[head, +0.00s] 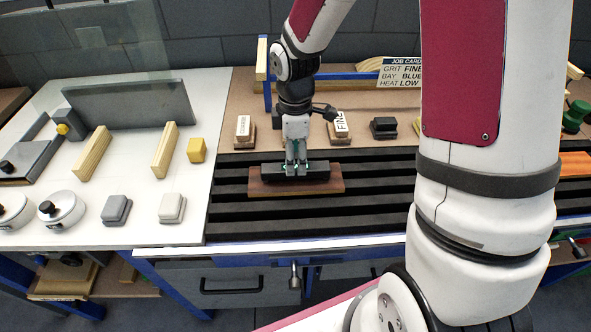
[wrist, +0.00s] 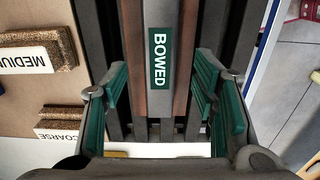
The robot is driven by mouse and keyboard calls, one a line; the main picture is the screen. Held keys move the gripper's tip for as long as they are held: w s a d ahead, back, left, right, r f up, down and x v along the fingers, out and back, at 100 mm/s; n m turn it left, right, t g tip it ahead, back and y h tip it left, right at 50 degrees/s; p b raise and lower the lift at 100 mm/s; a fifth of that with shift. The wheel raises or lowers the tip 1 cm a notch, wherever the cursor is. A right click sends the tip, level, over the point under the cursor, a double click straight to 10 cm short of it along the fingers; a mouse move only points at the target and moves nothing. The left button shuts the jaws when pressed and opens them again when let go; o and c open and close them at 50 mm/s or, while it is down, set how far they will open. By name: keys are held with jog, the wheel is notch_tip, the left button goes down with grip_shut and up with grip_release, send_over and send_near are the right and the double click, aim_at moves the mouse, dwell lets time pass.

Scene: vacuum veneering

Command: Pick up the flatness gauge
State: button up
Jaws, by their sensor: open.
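The flatness gauge looks to be the dark grey bar with a green BOWED label in the wrist view (wrist: 162,108). It also shows as a dark block in the head view (head: 318,173), lying on a brown wooden panel (head: 262,188). My gripper (head: 297,170) points down over the bar's middle. In the wrist view, its green-padded fingers are open, one on each side of the bar, with gaps between. The fingertips partly hide the bar in the head view; I cannot tell their exact height.
The panel lies on a black slatted bed (head: 385,206). A white table (head: 135,150) at left holds wood strips, pots and small blocks.

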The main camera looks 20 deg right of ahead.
aim_at(296, 172)
notch_tip(296, 172, down, 4)
jog(key=shift+f, duration=0.2)
grip_shut()
jog(key=shift+r, duration=0.1)
